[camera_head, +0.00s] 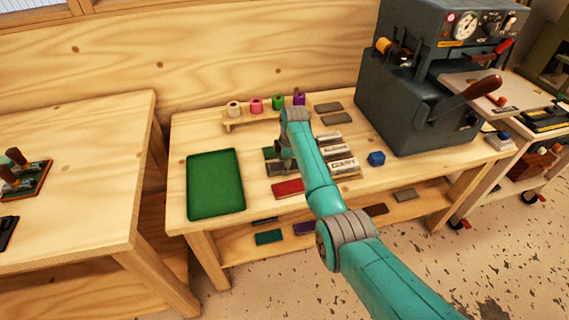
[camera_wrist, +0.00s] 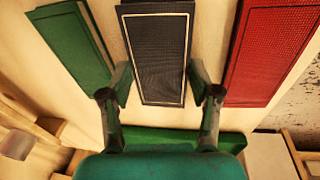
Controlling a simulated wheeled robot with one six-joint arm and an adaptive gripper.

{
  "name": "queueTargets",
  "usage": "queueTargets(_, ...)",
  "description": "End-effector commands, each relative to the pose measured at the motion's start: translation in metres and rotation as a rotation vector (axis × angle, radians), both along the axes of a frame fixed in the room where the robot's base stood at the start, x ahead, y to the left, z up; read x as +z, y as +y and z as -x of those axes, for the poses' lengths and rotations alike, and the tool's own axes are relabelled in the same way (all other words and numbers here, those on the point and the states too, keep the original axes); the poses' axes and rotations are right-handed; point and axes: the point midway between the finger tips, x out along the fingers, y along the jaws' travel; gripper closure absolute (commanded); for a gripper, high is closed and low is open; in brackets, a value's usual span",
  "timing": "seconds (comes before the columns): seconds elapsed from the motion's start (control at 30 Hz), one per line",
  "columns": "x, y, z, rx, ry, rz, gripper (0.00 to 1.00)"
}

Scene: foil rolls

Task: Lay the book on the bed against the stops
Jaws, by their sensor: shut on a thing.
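A dark book with a pale border line (camera_wrist: 160,60) lies between the two fingers of my gripper (camera_wrist: 162,82) in the wrist view. The fingers are shut on its long sides. In the head view my gripper (camera_head: 286,160) is over the row of books on the middle table, and my arm partly hides the dark book. The press (camera_head: 405,95) stands at the table's right end, with a pale flat plate (camera_head: 480,88) that looks like the bed. I cannot make out the stops.
A green book (camera_wrist: 70,45) and a red book (camera_wrist: 270,50) flank the dark one. A green mat (camera_head: 215,185) lies on the table's left. Foil rolls (camera_head: 256,105) stand on a rack behind.

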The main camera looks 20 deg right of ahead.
Motion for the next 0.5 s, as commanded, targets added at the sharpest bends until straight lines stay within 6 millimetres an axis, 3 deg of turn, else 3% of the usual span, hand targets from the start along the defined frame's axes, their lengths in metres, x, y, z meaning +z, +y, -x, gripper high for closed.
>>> queueTargets(0.33, -0.0026, 0.0000, 0.0000, 0.000, 0.000, 0.000, 0.74)
queueTargets(0.37, -0.0030, 0.0000, 0.0000, 0.000, 0.000, 0.000, 0.36)
queueTargets(0.47, -0.0027, 0.0000, 0.0000, 0.000, 0.000, 0.000, 0.12)
queueTargets(0.5, -0.0027, 0.0000, 0.0000, 0.000, 0.000, 0.000, 0.12)
